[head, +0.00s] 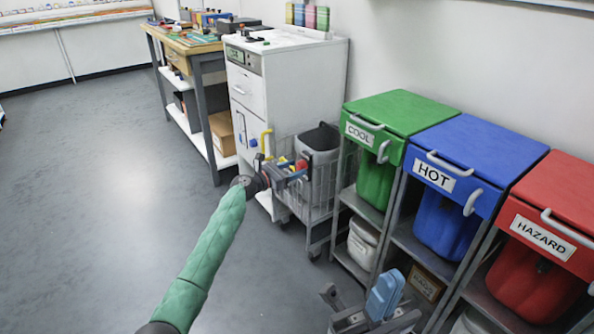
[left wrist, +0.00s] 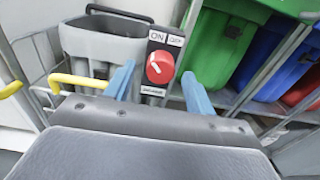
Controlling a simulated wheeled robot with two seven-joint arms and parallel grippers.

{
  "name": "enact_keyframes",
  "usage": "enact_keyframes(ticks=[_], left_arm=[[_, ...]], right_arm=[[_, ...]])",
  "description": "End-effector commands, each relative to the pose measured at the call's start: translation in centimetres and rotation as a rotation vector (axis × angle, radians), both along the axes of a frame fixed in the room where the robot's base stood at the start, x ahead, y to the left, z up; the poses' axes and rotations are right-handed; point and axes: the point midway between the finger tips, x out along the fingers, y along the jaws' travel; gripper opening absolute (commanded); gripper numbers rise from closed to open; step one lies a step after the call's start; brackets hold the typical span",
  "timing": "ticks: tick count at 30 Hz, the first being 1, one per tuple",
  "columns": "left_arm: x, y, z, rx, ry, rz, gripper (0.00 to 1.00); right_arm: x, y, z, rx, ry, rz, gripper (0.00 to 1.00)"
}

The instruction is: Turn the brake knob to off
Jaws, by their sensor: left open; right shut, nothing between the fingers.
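The brake knob (left wrist: 160,67) is round and red with a white mark. It sits on a dark plate with ON and OFF labels above it and a smaller, unreadable label below. I cannot tell surely which label the mark faces. The knob is on the wire cart (head: 318,200), and its red also shows in the head view (head: 302,164). My left gripper (head: 286,172) is at the cart; its open blue fingers (left wrist: 158,72) appear on either side of the knob, with gaps visible. My right gripper (head: 384,292) is shut and empty, low in front of the shelves.
A grey bin (head: 318,146) stands in the cart, with a yellow handle (left wrist: 75,83) at its left. Green (head: 402,112), blue (head: 478,160) and red (head: 560,205) bins stand at the right. A white cabinet (head: 285,75) is behind. The floor at left is clear.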

Motion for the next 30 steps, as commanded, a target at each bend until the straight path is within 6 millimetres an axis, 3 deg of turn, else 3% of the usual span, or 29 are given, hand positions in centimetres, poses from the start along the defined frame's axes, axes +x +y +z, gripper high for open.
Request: enact_keyframes(ticks=[6, 14, 15, 22, 30], left_arm=[[0.91, -1.28, 0.01, 0.0, -0.001, 0.0, 0.55], [0.98, -1.4, 0.01, 0.001, -0.001, 0.0, 0.55], [0.98, -1.4, 0.01, 0.001, -0.001, 0.0, 0.53], [0.97, -1.38, 0.0, 0.001, -0.001, 0.0, 0.1], [0.97, -1.36, -0.04, 0.014, -0.019, 0.0, 0.1]], right_arm=[[0.01, 0.12, -0.23, 0.005, -0.001, 0.009, 0.0], [-0.02, 0.13, -0.2, 0.004, -0.001, 0.011, 0.0], [-0.02, 0.13, -0.2, 0.004, -0.001, 0.011, 0.0], [0.0, 0.13, -0.2, 0.004, -0.001, 0.011, 0.0], [0.02, 0.11, -0.26, 0.004, 0.0, 0.01, 0.0]])
